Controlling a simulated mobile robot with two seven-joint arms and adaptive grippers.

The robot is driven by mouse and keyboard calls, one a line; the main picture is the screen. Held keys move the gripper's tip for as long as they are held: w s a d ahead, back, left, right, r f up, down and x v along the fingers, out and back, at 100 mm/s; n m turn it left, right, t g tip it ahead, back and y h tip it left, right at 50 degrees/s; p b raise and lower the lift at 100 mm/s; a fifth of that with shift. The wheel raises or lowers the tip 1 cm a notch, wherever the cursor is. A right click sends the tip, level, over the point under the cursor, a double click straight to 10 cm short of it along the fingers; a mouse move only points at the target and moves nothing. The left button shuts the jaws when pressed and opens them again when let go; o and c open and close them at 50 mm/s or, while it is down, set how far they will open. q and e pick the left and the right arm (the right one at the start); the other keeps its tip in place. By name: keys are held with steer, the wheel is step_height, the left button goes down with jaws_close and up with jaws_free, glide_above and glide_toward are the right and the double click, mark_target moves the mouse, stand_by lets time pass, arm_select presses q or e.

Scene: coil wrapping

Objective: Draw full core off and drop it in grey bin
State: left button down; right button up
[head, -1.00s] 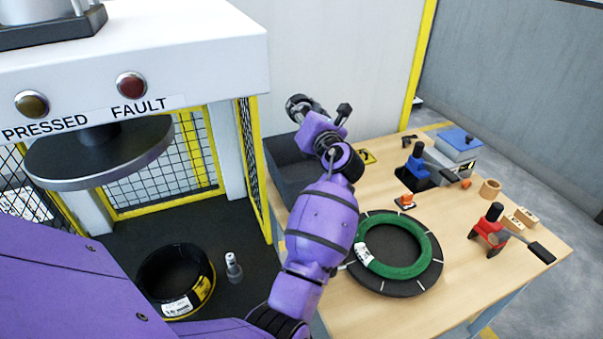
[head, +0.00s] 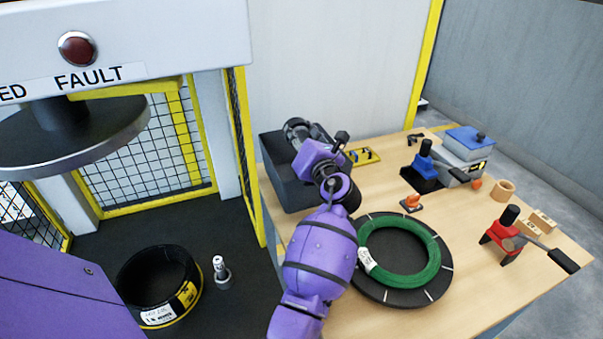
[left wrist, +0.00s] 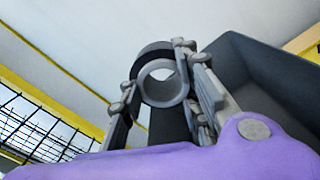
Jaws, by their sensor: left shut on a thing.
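My left gripper (head: 298,130) is at the grey bin (head: 280,188), which stands at the back left of the wooden table. In the left wrist view, the gripper (left wrist: 160,80) is shut on a grey ring-shaped core (left wrist: 163,84), seen end-on between the two fingers, with a dark band around its upper side. The bin's wall (left wrist: 245,65) rises to the right of the fingers in that view. The core is hard to make out in the head view, and the bin's inside is mostly hidden by my arm. My right gripper is not in view.
A green coil (head: 432,262) lies on a round dark turntable (head: 390,297). A black coil (head: 158,285) lies on the dark surface beside the press.

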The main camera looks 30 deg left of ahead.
arm_select(q)
steer(key=c, duration=1.2)
jaws_free()
steer(key=shift+r, duration=0.15)
steer(key=v, duration=1.2)
steer(key=shift+d, duration=0.1)
